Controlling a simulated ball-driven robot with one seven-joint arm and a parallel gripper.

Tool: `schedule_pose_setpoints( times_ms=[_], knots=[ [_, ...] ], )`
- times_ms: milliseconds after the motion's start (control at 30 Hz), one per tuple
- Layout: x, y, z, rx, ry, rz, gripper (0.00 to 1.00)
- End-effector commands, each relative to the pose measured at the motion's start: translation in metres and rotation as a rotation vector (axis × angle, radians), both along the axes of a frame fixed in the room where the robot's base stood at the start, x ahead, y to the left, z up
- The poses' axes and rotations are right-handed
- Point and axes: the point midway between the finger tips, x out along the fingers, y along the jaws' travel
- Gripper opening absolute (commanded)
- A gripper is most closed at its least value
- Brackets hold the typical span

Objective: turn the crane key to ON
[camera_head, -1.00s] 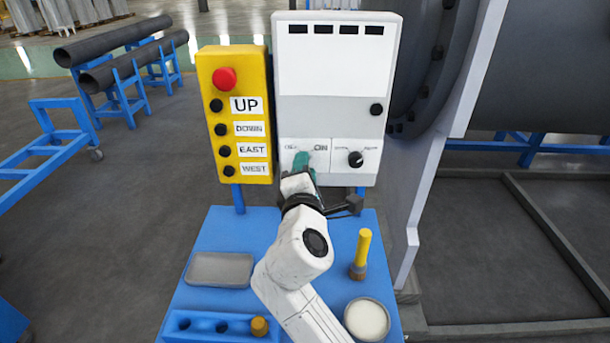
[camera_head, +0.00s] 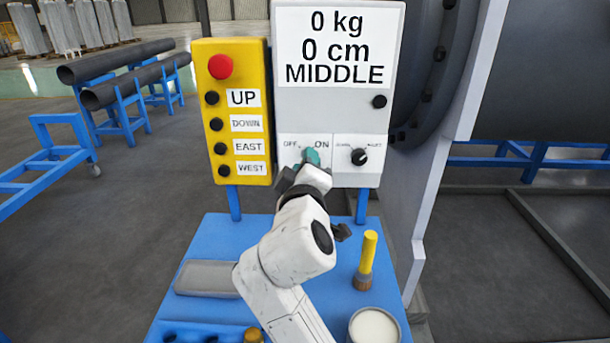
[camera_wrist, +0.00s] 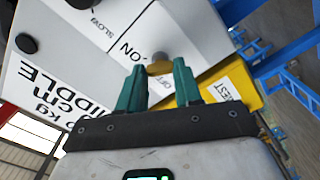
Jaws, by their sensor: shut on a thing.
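The crane key (camera_wrist: 158,68) is a small brass-coloured piece between the teal fingertips in the wrist view, in front of a round grey lock. My gripper (camera_head: 311,158) is shut on it; it also shows in the wrist view (camera_wrist: 157,78). The OFF and ON labels sit on either side of the key on the grey control box (camera_head: 340,115). In the head view the key is hidden behind my fingers. The box's display (camera_head: 335,47) is lit and reads 0 kg, 0 cm, MIDDLE.
A black selector knob (camera_head: 359,157) is close right of the key. The yellow button box (camera_head: 232,112) stands to the left. Below is a blue table (camera_head: 215,240) with a grey tray (camera_head: 205,278), a yellow-handled brush (camera_head: 367,258) and a white-filled tin (camera_head: 374,328).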

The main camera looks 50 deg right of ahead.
Motion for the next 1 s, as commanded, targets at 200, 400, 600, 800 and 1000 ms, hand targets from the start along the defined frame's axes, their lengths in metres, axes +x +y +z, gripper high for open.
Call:
schedule_pose_setpoints(
  times_ms=[200, 400, 600, 800, 1000],
  knots=[
    [-0.0002, -0.0004, -0.0041, 0.082, -0.097, -0.002, 0.04],
    [-0.0002, -0.0004, -0.0035, 0.125, -0.150, -0.002, 0.04],
    [-0.0002, -0.0004, -0.0030, 0.141, -0.170, -0.002, 0.04],
    [-0.0003, -0.0006, -0.0028, 0.143, -0.172, -0.003, 0.04],
    [-0.0003, -0.0006, -0.0031, 0.142, -0.172, -0.003, 0.36]
  ],
)
